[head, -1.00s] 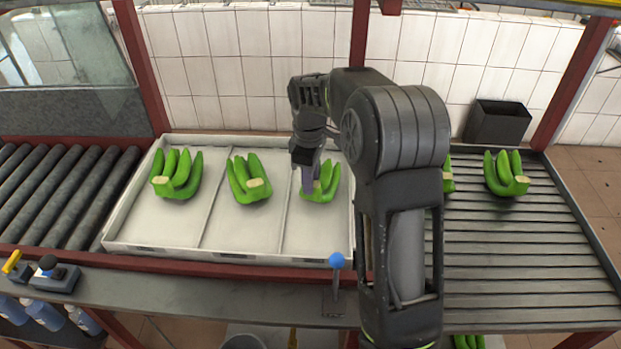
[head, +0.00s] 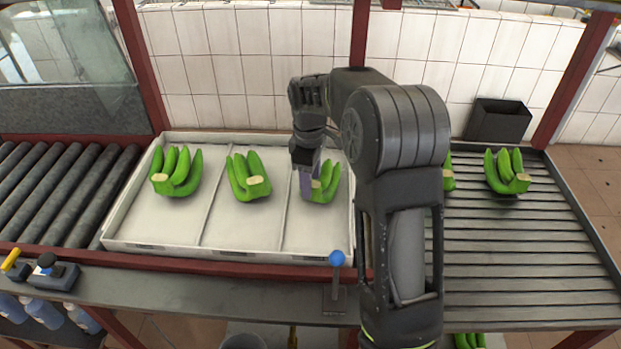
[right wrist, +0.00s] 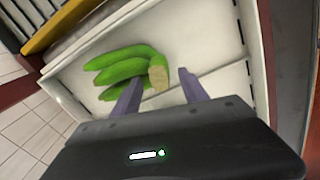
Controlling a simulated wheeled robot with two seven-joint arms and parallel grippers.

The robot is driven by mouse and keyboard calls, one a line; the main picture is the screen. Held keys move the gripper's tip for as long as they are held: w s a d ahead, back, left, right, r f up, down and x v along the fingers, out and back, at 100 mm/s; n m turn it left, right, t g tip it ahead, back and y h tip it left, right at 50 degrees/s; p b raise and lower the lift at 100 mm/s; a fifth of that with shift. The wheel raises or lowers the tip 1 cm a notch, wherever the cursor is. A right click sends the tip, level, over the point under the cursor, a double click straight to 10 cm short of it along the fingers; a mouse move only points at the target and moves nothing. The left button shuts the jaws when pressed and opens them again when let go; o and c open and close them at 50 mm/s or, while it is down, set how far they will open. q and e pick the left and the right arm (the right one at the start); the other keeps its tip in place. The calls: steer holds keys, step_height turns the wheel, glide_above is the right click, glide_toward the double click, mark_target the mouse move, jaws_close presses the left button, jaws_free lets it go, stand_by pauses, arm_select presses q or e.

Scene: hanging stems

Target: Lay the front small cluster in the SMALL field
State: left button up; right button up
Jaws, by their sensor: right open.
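A small green banana cluster (head: 327,186) lies in the right-hand field of the white divided tray (head: 180,247), its pale cut crown facing the front. My right gripper (head: 306,190) is at that cluster's left side in the head view, jaws open. In the right wrist view the open purple fingers (right wrist: 160,88) stand apart around the cluster's cut crown (right wrist: 158,75), and its green fingers (right wrist: 125,63) rest on the tray floor. Part of the cluster is hidden behind my gripper. No label on the field is readable. My left gripper is not in view.
Two other clusters lie in the tray's left field (head: 177,172) and middle field (head: 248,178). More clusters are on the slatted table at right (head: 506,172), one partly behind my arm. A blue-knobbed lever (head: 336,259) stands in front; a dark bin (head: 497,122) stands behind.

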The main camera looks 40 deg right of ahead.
step_height(320, 180, up, 8)
steer(key=shift+s+a+f+b, duration=0.1)
steer(key=shift+a+b, duration=0.05)
steer(key=shift+b, duration=0.3)
steer(key=shift+s+f, duration=0.1)
stand_by(0.6)
